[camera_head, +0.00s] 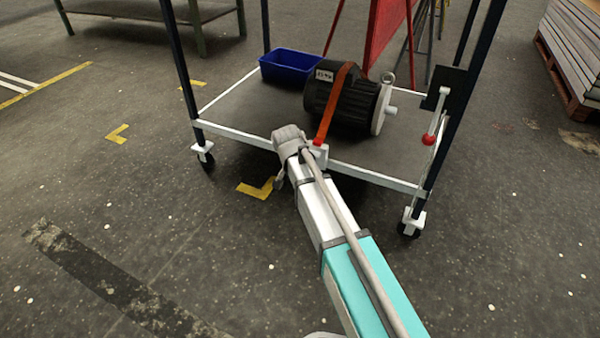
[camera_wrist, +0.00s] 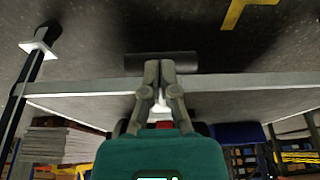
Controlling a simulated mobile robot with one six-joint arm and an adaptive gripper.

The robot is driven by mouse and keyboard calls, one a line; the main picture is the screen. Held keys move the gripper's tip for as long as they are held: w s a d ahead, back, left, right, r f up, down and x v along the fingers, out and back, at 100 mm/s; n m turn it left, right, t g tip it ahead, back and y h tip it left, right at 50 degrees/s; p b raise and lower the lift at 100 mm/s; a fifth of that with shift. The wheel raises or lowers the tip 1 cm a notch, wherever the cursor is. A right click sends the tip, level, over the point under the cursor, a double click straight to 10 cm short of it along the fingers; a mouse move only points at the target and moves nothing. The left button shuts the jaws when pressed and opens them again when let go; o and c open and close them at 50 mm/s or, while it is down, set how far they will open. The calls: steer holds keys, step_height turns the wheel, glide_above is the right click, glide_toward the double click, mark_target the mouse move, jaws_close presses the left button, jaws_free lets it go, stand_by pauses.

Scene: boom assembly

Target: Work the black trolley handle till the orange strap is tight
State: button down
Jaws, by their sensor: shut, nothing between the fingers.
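The orange strap (camera_head: 338,98) passes over a dark motor (camera_head: 347,97) on the trolley deck and runs down to a white fitting (camera_head: 320,153) at the deck's front edge. I cannot tell how taut it is. The black handle (camera_wrist: 183,61) is a dark bar lying crosswise beyond the deck edge in the wrist view. My gripper (camera_wrist: 159,67) is shut and empty, with its fingertips overlapping the middle of the bar; contact is unclear. In the head view, my arm hides the handle and the fingers.
The trolley (camera_head: 240,112) has dark corner posts and castors. A blue bin (camera_head: 290,66) sits at the deck's back left. A red-knobbed lever (camera_head: 428,140) is by the right post. Stacked boards (camera_head: 572,50) stand at far right.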

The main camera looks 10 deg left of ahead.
steer(key=shift+f+b, duration=0.85)
steer(key=shift+f, duration=0.4)
steer(key=shift+r, duration=0.1)
steer(key=shift+r, duration=0.1)
steer(key=s+a+r+p, duration=0.2)
steer(key=s+r+p, duration=0.7)
steer(key=p, duration=0.1)
steer(key=shift+r, duration=0.4)
steer(key=shift+s+a, duration=0.1)
stand_by(0.6)
